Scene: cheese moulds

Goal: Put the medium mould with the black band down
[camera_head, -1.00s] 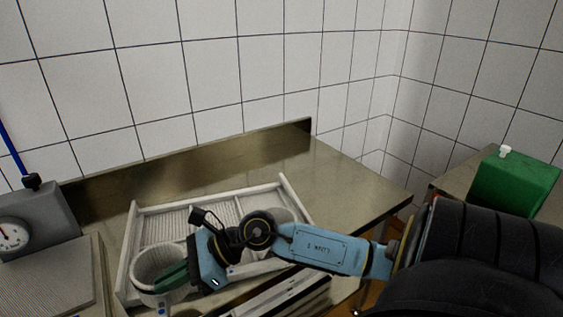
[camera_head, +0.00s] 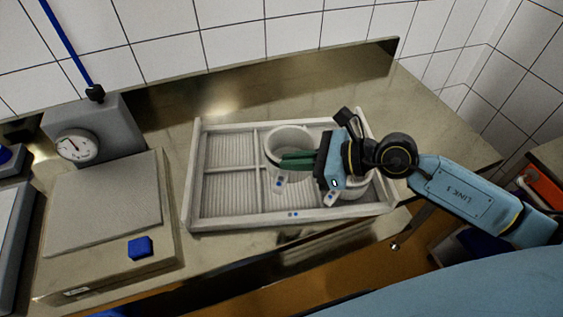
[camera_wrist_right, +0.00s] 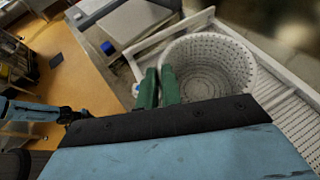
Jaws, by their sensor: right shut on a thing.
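A white perforated round mould (camera_head: 290,137) is in my right gripper, over the middle of the white tray (camera_head: 195,170). The mould looks upright and open at the top. It also shows in the right wrist view (camera_wrist_right: 215,62). My right gripper (camera_head: 296,160) has green fingers shut on its near wall at the rim. I cannot tell whether its base touches the tray, and no black band shows. A second white mould (camera_head: 357,187) stands at the tray's right, partly hidden by my right gripper. My left arm shows in the right wrist view; its gripper (camera_wrist_right: 70,115) is small and unclear.
The tray has ribbed compartments split by low walls; those on the left are empty. A scale with a dial (camera_head: 77,147) and flat plate stands left of the tray, with a blue block (camera_head: 140,248) on its front. Bare steel counter (camera_head: 425,125) lies right of the tray.

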